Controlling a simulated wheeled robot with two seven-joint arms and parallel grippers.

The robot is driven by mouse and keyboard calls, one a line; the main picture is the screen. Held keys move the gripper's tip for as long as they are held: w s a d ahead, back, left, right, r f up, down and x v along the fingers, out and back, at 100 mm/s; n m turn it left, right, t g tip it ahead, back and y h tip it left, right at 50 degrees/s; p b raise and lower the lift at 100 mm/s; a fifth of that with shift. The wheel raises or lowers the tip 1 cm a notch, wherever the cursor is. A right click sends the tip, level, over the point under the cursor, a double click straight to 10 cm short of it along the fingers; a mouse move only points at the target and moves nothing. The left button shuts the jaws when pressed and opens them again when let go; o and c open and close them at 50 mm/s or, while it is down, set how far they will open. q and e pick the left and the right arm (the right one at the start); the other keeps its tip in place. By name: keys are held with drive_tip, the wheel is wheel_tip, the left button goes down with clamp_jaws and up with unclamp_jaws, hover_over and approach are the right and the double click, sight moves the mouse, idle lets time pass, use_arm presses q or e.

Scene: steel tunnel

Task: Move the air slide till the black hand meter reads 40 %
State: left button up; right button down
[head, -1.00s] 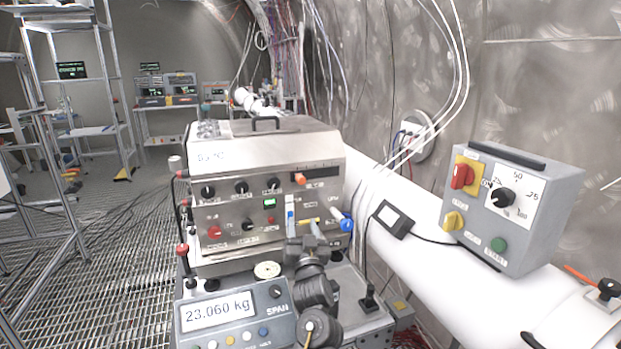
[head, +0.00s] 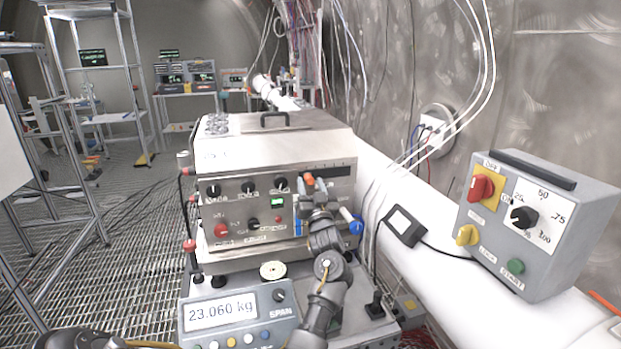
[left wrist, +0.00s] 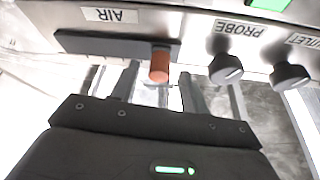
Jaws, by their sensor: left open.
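The air slide's orange knob (head: 309,180) sits on a dark slot on the steel machine's front. In the left wrist view the knob (left wrist: 159,66) stands out from the dark slot beside the upside-down AIR label, near the slot's right end there. My left gripper (head: 314,189) is open at the slide. In the left wrist view its fingers (left wrist: 159,76) stand on either side of the knob; I cannot tell whether either touches it. The black hand meter (head: 405,226) lies on the white pipe. Its pale screen is too small to read. My right gripper is out of view.
A scale (head: 236,314) reading 23.060 kg stands in front. A grey switch box (head: 540,225) sits on the white pipe at right.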

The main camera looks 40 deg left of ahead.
use_arm(q)
drive_tip(key=shift+w+a+r, duration=0.3)
drive_tip(key=shift+w+a, duration=0.35)
clamp_jaws()
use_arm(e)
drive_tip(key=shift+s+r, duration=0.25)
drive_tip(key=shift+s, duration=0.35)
